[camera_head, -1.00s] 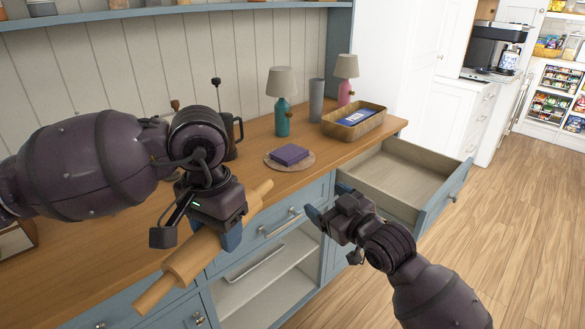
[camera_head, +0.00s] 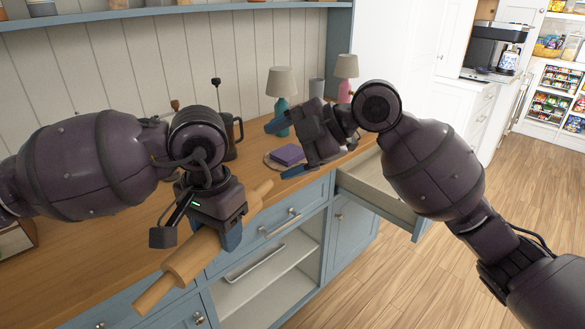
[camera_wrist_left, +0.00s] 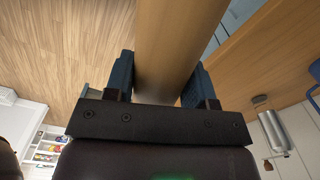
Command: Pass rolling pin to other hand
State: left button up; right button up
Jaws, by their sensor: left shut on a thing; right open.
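The wooden rolling pin (camera_head: 186,262) is held aslant in front of the counter's edge in the head view, one handle toward the lower left and the other toward the upper right. My left gripper (camera_head: 226,232) is shut around the pin's body, nearer its upper right end. In the left wrist view the pin (camera_wrist_left: 172,45) runs between the two blue fingers of the left gripper (camera_wrist_left: 158,82). My right gripper (camera_head: 282,148) is open and empty, to the upper right of the pin and apart from it, with its fingers pointing left in front of the purple block.
The wooden counter (camera_head: 105,262) holds a dark press (camera_head: 236,135), a purple block (camera_head: 288,154) on a round mat, and two lamps (camera_head: 282,82) (camera_head: 346,68). An open drawer (camera_head: 362,182) juts out under my right arm. Below is an open shelf (camera_head: 270,285).

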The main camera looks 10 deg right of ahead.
aim_at(252, 200)
jog(key=a+f+n+g, duration=0.1)
jog(key=a+f+n, duration=0.1)
jog(key=f, duration=0.1)
jog(key=s+a+f+n+g, duration=0.1)
jog(key=a+f, duration=0.2)
jog(key=s+a+f+n+g, duration=0.1)
jog(key=a+f+n, duration=0.1)
jog(key=a+f, duration=0.1)
jog(key=shift+a+f+n+h, duration=0.25)
jog(key=shift+f+n+h, duration=0.05)
jog(key=shift+f+h, duration=0.15)
dwell(0.3)
jog(key=shift+s, duration=0.1)
jog(key=shift+c, duration=0.3)
jog(key=c, duration=0.9)
pick_arm(q)
jog(key=o, duration=0.9)
pick_arm(e)
jog(key=c, duration=0.4)
pick_arm(q)
jog(key=o, duration=0.3)
pick_arm(e)
jog(key=shift+o, duration=0.2)
pick_arm(q)
jog(key=shift+r, duration=0.1)
